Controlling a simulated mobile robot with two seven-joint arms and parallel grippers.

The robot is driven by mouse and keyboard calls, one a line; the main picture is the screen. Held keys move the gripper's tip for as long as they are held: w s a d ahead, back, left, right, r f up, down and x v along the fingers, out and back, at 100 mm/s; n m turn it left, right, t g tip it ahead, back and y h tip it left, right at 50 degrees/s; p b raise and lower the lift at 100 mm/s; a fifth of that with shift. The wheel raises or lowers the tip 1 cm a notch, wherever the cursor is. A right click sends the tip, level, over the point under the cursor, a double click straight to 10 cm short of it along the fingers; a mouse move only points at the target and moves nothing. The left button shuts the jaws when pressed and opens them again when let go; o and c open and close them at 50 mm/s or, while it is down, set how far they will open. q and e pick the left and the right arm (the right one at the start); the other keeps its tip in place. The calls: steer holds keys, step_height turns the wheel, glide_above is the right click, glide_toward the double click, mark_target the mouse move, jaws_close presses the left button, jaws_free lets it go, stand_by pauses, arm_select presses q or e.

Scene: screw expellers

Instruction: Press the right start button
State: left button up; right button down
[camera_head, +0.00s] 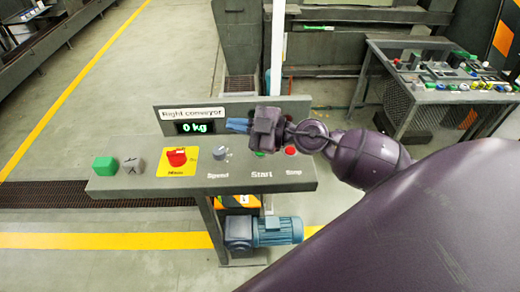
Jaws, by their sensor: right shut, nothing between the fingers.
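The "Start" label (261,175) is visible. The start button above it is mostly hidden behind my right gripper; only a sliver of green (259,153) shows. My left gripper is out of view.
The panel also bears a speed knob (220,153) and a red main switch (177,156) on a yellow plate. A green block (104,165) and a grey block (132,165) sit at its left end. A parts table (436,97) stands at the right. Floor at left is clear.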

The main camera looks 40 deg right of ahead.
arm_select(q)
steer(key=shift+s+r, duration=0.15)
arm_select(e)
steer(key=w+d+f+n+g+h, duration=0.1)
steer(key=w+d+f+g+h, duration=0.2)
steer(key=d+g+h, duration=0.3)
steer(key=d+f, duration=0.1)
steer(key=d, duration=0.1)
steer(key=shift+d+f+n, duration=0.3)
steer(key=shift+d, duration=0.05)
steer(key=shift+w+f, duration=0.1)
step_height(320, 180, down, 5)
steer(key=shift+r+b, duration=0.2)
steer(key=shift+b, duration=0.75)
steer(key=shift+f+b, duration=0.75)
steer(key=shift+b, duration=0.05)
steer(key=shift+f, duration=0.8)
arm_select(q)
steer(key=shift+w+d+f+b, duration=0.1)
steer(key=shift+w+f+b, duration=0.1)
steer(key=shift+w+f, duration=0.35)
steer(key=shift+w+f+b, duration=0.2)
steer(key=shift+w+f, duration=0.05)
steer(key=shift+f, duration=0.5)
arm_select(e)
steer(key=shift+f, duration=0.45)
